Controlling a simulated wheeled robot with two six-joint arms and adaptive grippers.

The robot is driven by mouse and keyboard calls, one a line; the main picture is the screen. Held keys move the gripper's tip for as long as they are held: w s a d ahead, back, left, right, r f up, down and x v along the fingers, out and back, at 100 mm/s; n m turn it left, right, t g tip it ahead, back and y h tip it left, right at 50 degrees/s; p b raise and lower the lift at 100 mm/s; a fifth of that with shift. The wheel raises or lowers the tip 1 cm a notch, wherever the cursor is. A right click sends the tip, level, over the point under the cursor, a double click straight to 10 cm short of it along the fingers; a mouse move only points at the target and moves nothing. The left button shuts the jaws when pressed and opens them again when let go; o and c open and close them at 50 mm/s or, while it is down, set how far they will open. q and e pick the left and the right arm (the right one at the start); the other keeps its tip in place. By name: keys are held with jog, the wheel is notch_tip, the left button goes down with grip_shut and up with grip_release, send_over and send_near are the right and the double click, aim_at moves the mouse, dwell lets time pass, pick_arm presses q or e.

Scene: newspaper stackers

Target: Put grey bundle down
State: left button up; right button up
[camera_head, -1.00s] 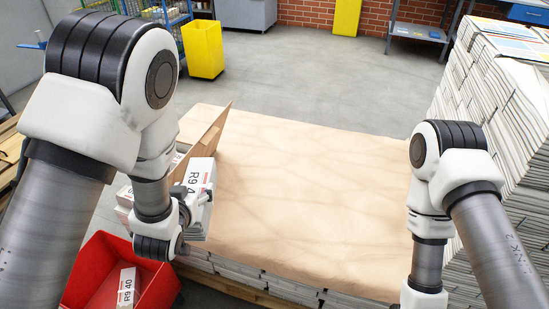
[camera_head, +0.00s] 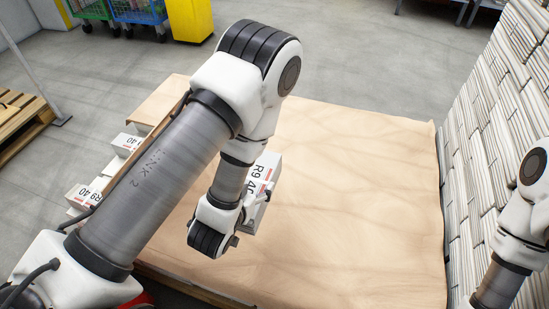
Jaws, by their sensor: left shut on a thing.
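My left gripper (camera_head: 262,193) is shut on a pale grey bundle (camera_head: 264,170) with a white top label reading "R9 40". The bundle shows beyond my left wrist, which hides part of it. It is over the brown sheet (camera_head: 340,200) that covers the wide, low stack in the middle; I cannot tell whether it touches the sheet. My right arm shows at the right edge, but its gripper is out of view.
More "R9 40" bundles (camera_head: 84,193) stand at the left, beside an upright cardboard panel (camera_head: 150,138). A tall newspaper stack (camera_head: 490,150) rises at the right. The brown sheet is bare right of the held bundle. A wooden pallet (camera_head: 22,125) lies far left.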

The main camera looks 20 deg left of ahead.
pick_arm(q)
jog(key=f+b, duration=0.1)
jog(key=f, duration=0.1)
jog(key=s+f, duration=0.1)
jog(key=f, duration=0.1)
jog(key=shift+f+b, duration=0.4)
jog(key=shift+s+f, duration=0.2)
jog(key=w+b, duration=0.1)
jog(key=a+f+b, duration=0.1)
jog(key=b, duration=0.1)
jog(key=shift+w, duration=0.4)
jog(key=w+a+f, duration=0.1)
jog(key=w, duration=0.3)
jog(key=w+a+f+b, duration=0.1)
jog(key=w+a, duration=0.1)
jog(key=w, duration=0.2)
jog(key=w+a+f, duration=0.2)
jog(key=w, duration=0.3)
jog(key=shift+a+f, duration=0.1)
jog(key=shift+a, duration=0.1)
jog(key=shift+s, duration=0.1)
